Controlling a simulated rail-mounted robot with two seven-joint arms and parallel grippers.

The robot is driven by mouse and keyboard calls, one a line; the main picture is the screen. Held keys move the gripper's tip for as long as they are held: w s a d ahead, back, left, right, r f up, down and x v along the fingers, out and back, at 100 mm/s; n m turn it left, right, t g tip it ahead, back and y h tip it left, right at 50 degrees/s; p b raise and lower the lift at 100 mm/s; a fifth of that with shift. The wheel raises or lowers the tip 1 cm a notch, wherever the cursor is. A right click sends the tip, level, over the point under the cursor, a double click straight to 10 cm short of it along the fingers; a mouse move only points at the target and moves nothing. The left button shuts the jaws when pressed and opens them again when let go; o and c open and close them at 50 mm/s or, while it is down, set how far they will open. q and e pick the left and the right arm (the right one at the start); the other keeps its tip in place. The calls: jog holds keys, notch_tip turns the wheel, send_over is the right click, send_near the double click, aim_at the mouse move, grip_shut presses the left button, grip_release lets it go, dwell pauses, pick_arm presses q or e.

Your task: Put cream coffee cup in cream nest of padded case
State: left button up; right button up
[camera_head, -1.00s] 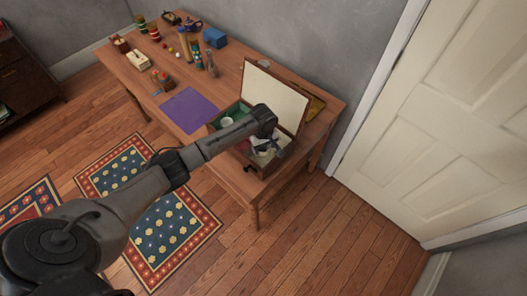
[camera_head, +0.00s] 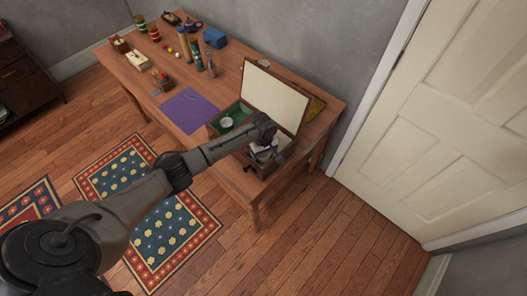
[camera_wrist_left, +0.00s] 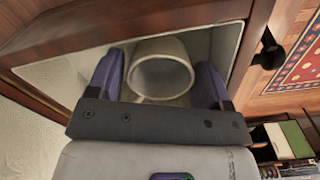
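The cream coffee cup (camera_wrist_left: 160,72) shows in the left wrist view between my purple fingers, its open mouth toward the camera. My left gripper (camera_wrist_left: 162,82) has a finger against each side of it. The cup is within the pale, cream-lined nest (camera_wrist_left: 72,75) of the padded case; whether it touches the bottom is hidden. In the head view the case (camera_head: 216,129) stands open on the table and my left gripper (camera_head: 263,152) reaches into its right part, covering the cup. My right gripper is in neither view.
The raised lid (camera_head: 275,95) stands behind the case. A purple mat (camera_head: 189,109) lies beside the case.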

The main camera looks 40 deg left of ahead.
aim_at(263, 157)
pick_arm(q)
jog(key=shift+r, duration=0.1)
notch_tip(263, 157, up, 12)
jog(key=p, duration=0.3)
jog(key=s+d+f+m+t, duration=0.1)
jog(key=s+d+f+m, duration=0.1)
jog(key=s+d+m, duration=0.3)
jog(key=s+d+f+m+h, duration=0.1)
jog(key=s+d+f, duration=0.25)
jog(key=s, duration=0.25)
jog(key=s+d+f+m+t, duration=0.1)
jog(key=s+d+f+m, duration=0.15)
jog(key=s+d, duration=0.3)
jog(key=s+r+m, duration=0.3)
jog(key=s, duration=0.5)
jog(key=s+r+m+t, duration=0.1)
jog(key=s+r+m, duration=0.2)
jog(key=s, duration=0.5)
jog(key=shift+s+r+m+t+y, duration=0.2)
jog(key=shift+s+m+t+y, duration=0.1)
jog(key=shift+m+y, duration=0.15)
jog(key=shift+w+d, duration=0.1)
jog(key=shift+c, duration=0.2)
